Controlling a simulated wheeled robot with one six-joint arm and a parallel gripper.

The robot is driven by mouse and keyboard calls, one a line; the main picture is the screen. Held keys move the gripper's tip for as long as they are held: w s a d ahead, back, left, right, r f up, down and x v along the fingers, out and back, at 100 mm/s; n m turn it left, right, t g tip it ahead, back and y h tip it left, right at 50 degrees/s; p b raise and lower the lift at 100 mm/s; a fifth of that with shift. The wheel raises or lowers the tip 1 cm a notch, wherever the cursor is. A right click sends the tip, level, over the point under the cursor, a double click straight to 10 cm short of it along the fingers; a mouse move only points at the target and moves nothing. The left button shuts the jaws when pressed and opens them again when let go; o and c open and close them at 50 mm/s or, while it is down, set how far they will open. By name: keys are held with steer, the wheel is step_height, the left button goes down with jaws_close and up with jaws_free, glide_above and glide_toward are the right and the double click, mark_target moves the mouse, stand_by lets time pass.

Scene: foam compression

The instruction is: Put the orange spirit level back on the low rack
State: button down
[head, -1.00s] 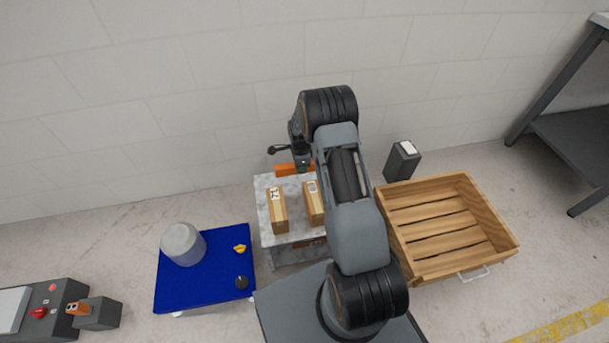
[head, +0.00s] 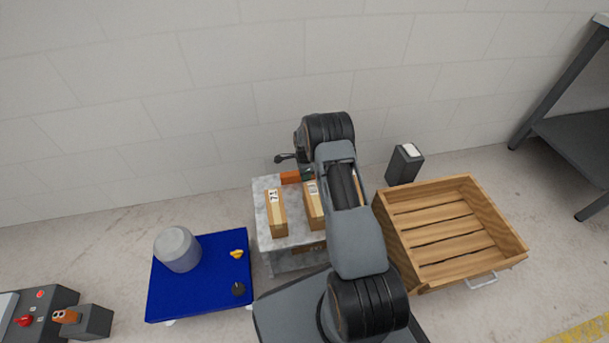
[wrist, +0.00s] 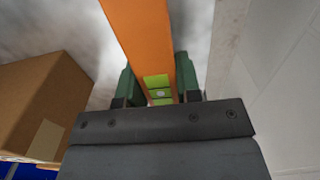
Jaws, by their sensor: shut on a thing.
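The orange spirit level (wrist: 140,35) is between the two green fingers of my gripper (wrist: 160,88) in the wrist view, with its yellow-green vial near the jaws. In the head view the orange level (head: 290,177) shows at the back edge of the low grey rack (head: 262,205), behind the cardboard boxes. My arm hides most of the gripper there. I cannot tell whether the level touches the rack top.
Two cardboard boxes (head: 277,212) (head: 314,205) stand on the rack, and one box (wrist: 40,100) is close left of the gripper. A wooden crate (head: 505,232) is to the right. A blue table (head: 205,295) with a grey cylinder (head: 177,249) is to the left. The wall is close behind.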

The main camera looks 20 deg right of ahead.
steer(key=shift+f, duration=0.1)
steer(key=c, duration=0.8)
jaws_free()
